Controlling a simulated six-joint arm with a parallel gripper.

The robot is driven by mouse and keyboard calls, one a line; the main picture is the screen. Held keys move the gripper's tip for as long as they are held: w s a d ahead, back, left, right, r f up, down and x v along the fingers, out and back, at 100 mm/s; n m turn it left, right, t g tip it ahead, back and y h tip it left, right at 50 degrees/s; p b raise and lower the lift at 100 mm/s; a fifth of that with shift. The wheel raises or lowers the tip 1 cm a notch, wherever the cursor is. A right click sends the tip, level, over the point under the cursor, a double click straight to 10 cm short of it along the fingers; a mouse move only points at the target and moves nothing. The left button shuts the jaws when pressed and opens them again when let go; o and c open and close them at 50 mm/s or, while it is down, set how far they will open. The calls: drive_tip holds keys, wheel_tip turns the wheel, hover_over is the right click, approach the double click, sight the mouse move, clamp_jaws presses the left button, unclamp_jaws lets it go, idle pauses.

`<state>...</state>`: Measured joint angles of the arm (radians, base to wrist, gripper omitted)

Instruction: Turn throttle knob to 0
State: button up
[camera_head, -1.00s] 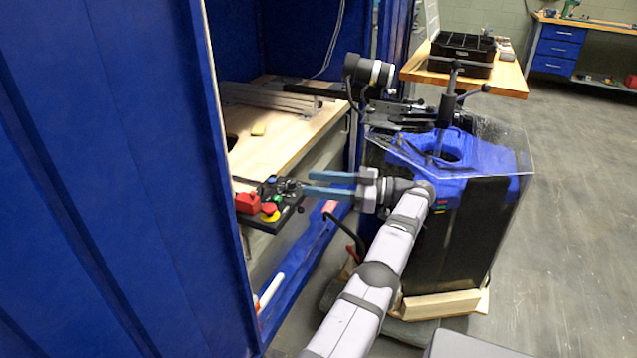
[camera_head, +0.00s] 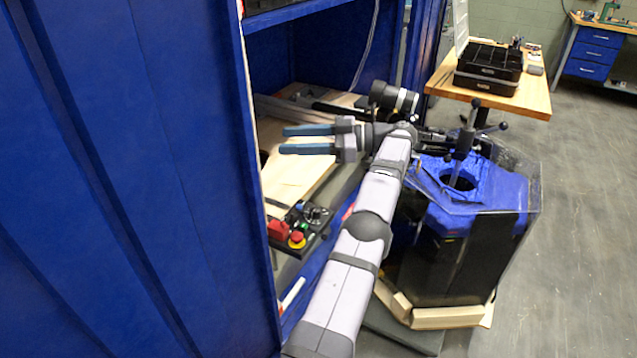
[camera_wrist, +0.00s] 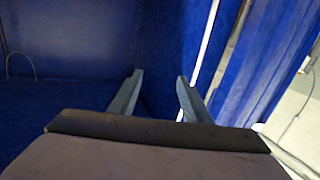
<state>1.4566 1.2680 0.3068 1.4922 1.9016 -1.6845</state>
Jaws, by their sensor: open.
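The throttle knob (camera_head: 314,214) appears to be the dark round knob on the small black control box (camera_head: 319,229). It is small, and its setting cannot be read. My gripper (camera_head: 284,140) is open and empty, with its blue fingers pointing left. In the head view it shows above the control box, over the wooden bench, apart from the knob. The wrist view shows the two fingers (camera_wrist: 159,78) spread, with blue walls ahead. Neither the knob nor the box shows in the wrist view.
A red emergency button (camera_head: 297,238) and a red block (camera_head: 278,229) sit by the knob. The wooden bench (camera_head: 290,183) lies inside the blue enclosure (camera_head: 150,180). A black stand with a blue top (camera_head: 480,188) stands right of my arm.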

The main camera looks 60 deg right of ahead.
drive_tip(key=w+a+r+m+g+p, duration=0.1)
drive_tip(key=w+a+r+g+p, duration=0.1)
drive_tip(key=w+r+p, duration=0.3)
drive_tip(key=m+g+h+p, duration=0.3)
drive_tip(key=m+g+h, duration=0.45)
drive_tip(key=m, duration=2.75)
approach(316, 209)
drive_tip(key=w+g+y, duration=0.1)
drive_tip(key=g, duration=0.1)
drive_tip(key=m, duration=0.3)
drive_tip(key=shift+w+d+f, duration=0.2)
drive_tip(key=shift+w+d, duration=0.05)
drive_tip(key=shift+d, duration=0.1)
drive_tip(key=shift+t, duration=0.25)
drive_tip(key=shift+p+x, duration=0.55)
drive_tip(key=shift+x, duration=3.15)
